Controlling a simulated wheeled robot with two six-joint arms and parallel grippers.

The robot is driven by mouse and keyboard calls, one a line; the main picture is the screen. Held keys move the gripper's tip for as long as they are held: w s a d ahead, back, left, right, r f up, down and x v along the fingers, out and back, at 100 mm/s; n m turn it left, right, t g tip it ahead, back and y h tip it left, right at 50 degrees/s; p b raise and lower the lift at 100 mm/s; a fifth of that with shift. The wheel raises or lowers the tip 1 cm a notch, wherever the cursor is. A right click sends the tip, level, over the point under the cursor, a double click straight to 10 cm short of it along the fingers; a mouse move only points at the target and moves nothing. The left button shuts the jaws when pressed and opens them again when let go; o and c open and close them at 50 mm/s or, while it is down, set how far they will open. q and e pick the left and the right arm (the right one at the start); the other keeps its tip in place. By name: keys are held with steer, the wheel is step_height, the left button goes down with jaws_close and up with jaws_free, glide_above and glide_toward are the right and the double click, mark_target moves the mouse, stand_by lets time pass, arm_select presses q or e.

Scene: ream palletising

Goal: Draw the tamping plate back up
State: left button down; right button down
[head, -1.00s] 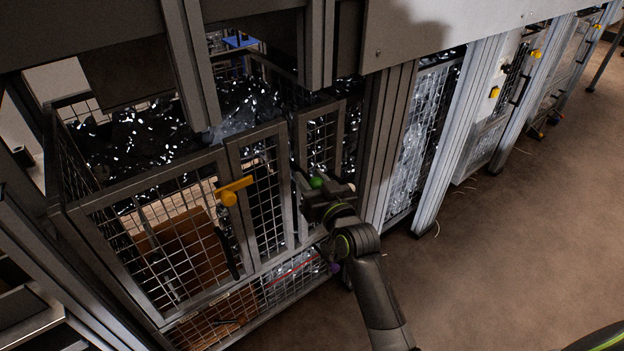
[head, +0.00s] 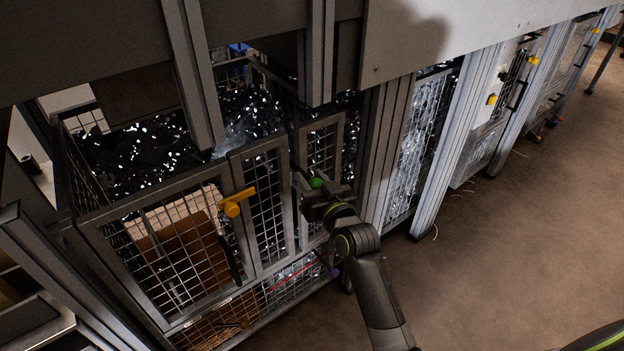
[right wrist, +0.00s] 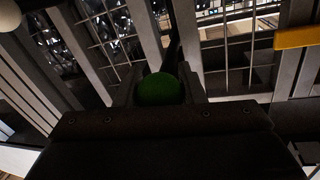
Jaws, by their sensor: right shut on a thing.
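My right gripper (head: 325,198) is shut on a green ball knob (head: 316,183) in front of the mesh cage. The green knob (right wrist: 160,90) also shows between the fingers in the right wrist view, with a dark rod or bar behind it. A dark flat-sided block (head: 140,95) hangs over the left part of the cage; I cannot tell whether it is the tamping plate. The link between knob and plate is hidden. My left gripper is not in view.
The mesh cage (head: 150,205) holds dark, glinting shreds and brown sheets. A yellow handle (head: 235,203) sits on its door frame, left of my right gripper. Metal posts (head: 446,150) and mesh panels run off to the right. The brown floor (head: 490,260) at right is clear.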

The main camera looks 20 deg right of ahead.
steer(key=shift+r, duration=0.55)
steer(key=c, duration=1.2)
jaws_free()
steer(key=shift+c, duration=0.2)
steer(key=shift+o, duration=1.5)
steer(key=shift+f, duration=0.2)
steer(key=shift+f, duration=0.1)
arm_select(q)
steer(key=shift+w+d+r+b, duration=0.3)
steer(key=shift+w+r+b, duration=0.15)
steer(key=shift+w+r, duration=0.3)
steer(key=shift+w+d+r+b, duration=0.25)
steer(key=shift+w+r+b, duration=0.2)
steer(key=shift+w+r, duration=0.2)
arm_select(e)
steer(key=s+d, duration=0.2)
steer(key=s, duration=1.5)
steer(key=shift+d, duration=0.3)
